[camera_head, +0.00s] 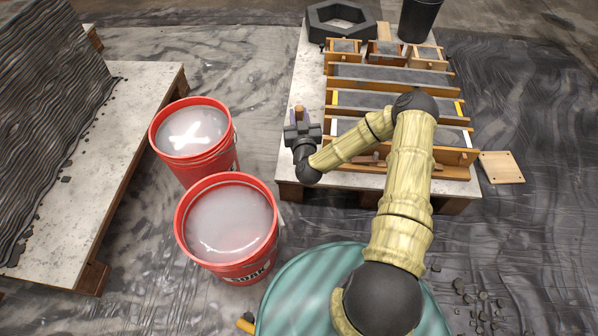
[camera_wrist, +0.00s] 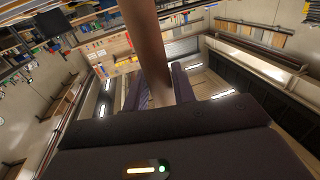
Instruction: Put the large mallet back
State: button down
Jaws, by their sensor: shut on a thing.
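My gripper (camera_head: 298,115) is over the left edge of the table with the moulds, pointing away from me. In the wrist view, my gripper (camera_wrist: 158,84) is shut on a brown wooden handle (camera_wrist: 150,40), which runs up out of the picture between the two fingers. I take this handle to be the large mallet's; its head is not in sight. In the head view the handle is small and mostly hidden by my gripper.
The mould table (camera_head: 304,80) carries several long wooden moulds (camera_head: 390,78), a dark hexagonal ring (camera_head: 341,20) and a black bucket (camera_head: 419,18). Two red buckets (camera_head: 194,140) of grey liquid stand left of my arm. Another table (camera_head: 100,150) bears a layered concrete wall (camera_head: 45,100). A board (camera_head: 501,167) lies right.

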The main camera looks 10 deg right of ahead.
jog(key=shift+f+b, duration=1.55)
jog(key=shift+f, duration=1.45)
jog(key=shift+f+b, duration=1.1)
jog(key=shift+f, duration=0.85)
jog(key=c, duration=1.1)
grip_release()
jog(key=shift+f, duration=0.1)
jog(key=shift+c, duration=0.2)
